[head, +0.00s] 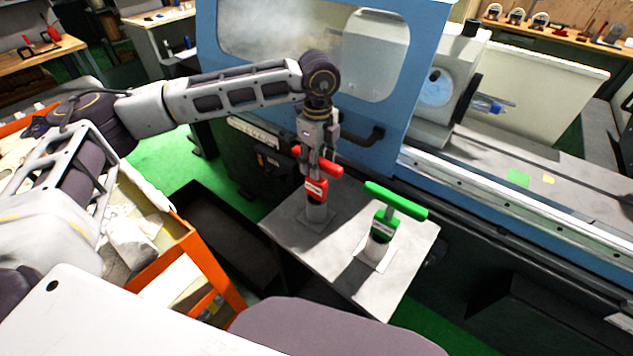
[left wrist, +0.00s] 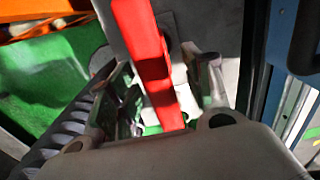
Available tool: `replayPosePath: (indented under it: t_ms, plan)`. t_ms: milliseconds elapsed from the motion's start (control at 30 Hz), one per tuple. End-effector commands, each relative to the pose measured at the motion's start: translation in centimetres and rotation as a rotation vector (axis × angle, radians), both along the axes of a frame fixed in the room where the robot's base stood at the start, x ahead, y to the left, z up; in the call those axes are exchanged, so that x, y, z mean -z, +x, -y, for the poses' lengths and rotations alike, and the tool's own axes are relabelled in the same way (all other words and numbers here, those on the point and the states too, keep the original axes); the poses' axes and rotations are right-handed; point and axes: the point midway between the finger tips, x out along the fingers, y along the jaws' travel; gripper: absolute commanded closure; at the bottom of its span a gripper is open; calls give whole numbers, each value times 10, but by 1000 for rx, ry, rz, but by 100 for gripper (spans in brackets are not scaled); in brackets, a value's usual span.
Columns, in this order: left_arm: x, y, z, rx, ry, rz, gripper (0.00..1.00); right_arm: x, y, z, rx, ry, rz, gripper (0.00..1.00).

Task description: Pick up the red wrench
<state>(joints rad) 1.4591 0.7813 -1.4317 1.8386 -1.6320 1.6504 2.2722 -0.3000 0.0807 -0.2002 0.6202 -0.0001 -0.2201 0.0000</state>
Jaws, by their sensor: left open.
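The red wrench (head: 318,188) is T-shaped and stands upright in a grey holder (head: 316,217) on a small grey table. Its red crossbar shows on both sides of my left gripper (head: 318,165), which reaches down over it from above. In the left wrist view the red bar (left wrist: 150,60) runs between the two open fingers of my left gripper (left wrist: 165,100). I cannot tell whether a finger touches it. A green wrench (head: 385,222) of the same shape stands in its own holder to the right. My right gripper is not in view.
The grey table (head: 345,270) has bare room around the holders. The blue machine door (head: 300,25) with its dark handle stands close behind my left arm. An orange-framed cart (head: 200,258) is at left. A dark open bin (head: 215,220) sits beside the table.

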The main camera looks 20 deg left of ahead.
Motion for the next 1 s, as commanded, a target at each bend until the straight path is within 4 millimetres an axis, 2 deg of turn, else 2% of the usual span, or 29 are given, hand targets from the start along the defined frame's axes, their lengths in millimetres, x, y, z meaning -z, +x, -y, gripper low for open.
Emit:
replayPosePath:
  t_ms: [267,500,1000]
  plan:
    - [22,-1,-3,0,1,-2,50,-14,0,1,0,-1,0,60]
    - [42,0,-3,0,-1,0,50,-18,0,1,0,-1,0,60]
    - [45,0,-3,0,-1,0,50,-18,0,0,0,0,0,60]
